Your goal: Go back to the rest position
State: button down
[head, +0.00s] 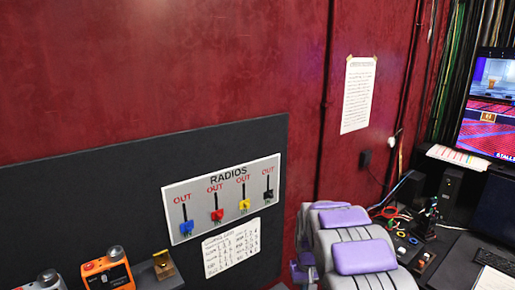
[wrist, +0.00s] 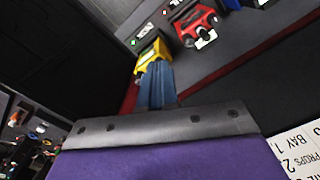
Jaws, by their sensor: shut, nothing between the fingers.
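In the wrist view my gripper (wrist: 155,72) shows as narrow blue fingers held together, in front of a dark plate and purple housing. It is shut and empty. Its tips overlap the view of a yellow device (wrist: 151,54); I cannot tell whether they touch it. In the head view my grey arm with purple pads is at the lower right, and the fingers cannot be made out there.
A white RADIOS panel (head: 223,197) with blue, red, yellow and black tabs is on a dark board (head: 110,190). An orange device (head: 108,272) is at lower left. A monitor (head: 489,108) and cables are at right. A red device (wrist: 197,24) shows in the wrist view.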

jog(key=s+r+g+b, duration=0.1)
jog(key=s+r+b, duration=0.1)
jog(key=s, duration=1.8)
jog(key=s+r+m+b, duration=0.1)
jog(key=s+r+b, duration=0.2)
jog(key=s, duration=1.7)
jog(key=shift+s+a+r+g+b, duration=0.35)
jog(key=shift+r+g, duration=0.05)
jog(key=shift+r, duration=0.4)
